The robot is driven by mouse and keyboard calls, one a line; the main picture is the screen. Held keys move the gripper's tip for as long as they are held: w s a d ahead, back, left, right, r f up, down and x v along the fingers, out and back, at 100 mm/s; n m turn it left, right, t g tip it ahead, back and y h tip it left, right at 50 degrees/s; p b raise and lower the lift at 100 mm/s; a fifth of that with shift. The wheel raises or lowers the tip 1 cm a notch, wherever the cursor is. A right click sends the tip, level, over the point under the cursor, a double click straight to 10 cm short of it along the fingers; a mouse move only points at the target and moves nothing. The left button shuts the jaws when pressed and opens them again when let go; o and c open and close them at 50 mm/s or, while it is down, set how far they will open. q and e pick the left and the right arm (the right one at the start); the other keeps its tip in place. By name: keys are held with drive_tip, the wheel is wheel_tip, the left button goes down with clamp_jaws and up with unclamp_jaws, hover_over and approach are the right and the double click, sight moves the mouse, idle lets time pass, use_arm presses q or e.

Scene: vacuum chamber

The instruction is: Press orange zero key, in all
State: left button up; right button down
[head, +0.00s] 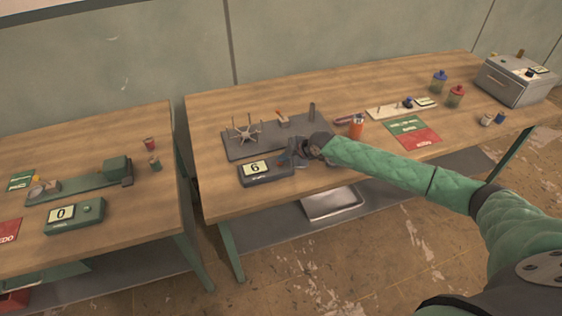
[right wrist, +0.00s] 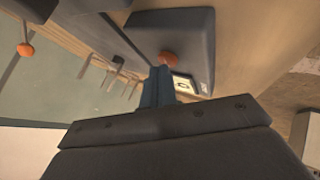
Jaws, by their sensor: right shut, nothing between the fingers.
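A dark grey counter box (head: 257,178) with a display reading 6 stands at the front of the right-hand table. In the right wrist view the box (right wrist: 200,22) carries a round orange key (right wrist: 168,58) beside its small display. My right gripper (head: 288,160) is at the right end of the box, its fingers shut and empty. In the right wrist view its blue fingertips (right wrist: 160,72) appear right at the orange key; I cannot tell whether they touch it. In the head view the gripper largely hides the key. My left gripper is not in view.
A dark plate with a spoked metal rotor (head: 245,132) lies behind the box. A green counter box (head: 75,216) reading 0 is on the left table. A gap separates the tables.

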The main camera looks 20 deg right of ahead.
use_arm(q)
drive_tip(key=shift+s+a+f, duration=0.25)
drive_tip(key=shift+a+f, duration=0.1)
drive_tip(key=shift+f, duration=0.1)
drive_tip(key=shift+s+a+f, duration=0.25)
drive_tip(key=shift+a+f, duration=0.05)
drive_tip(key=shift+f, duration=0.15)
use_arm(e)
drive_tip(key=shift+f, duration=0.7)
drive_tip(key=shift+w+a+r, duration=0.2)
drive_tip(key=shift+a+r, duration=0.05)
drive_tip(key=shift+r, duration=0.25)
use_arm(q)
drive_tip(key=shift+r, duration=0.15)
use_arm(e)
drive_tip(key=shift+r, duration=0.1)
drive_tip(key=shift+w+a+r+p, duration=0.1)
drive_tip(key=shift+r+p, duration=0.4)
drive_tip(key=shift+r, duration=0.25)
drive_tip(key=shift+w+a+r+p, duration=0.1)
drive_tip(key=shift+r+p, duration=0.4)
drive_tip(key=shift+r, duration=0.2)
wheel_tip(320, 180, up, 2)
drive_tip(key=shift+s+r+p, duration=0.1)
drive_tip(key=shift+p, duration=0.45)
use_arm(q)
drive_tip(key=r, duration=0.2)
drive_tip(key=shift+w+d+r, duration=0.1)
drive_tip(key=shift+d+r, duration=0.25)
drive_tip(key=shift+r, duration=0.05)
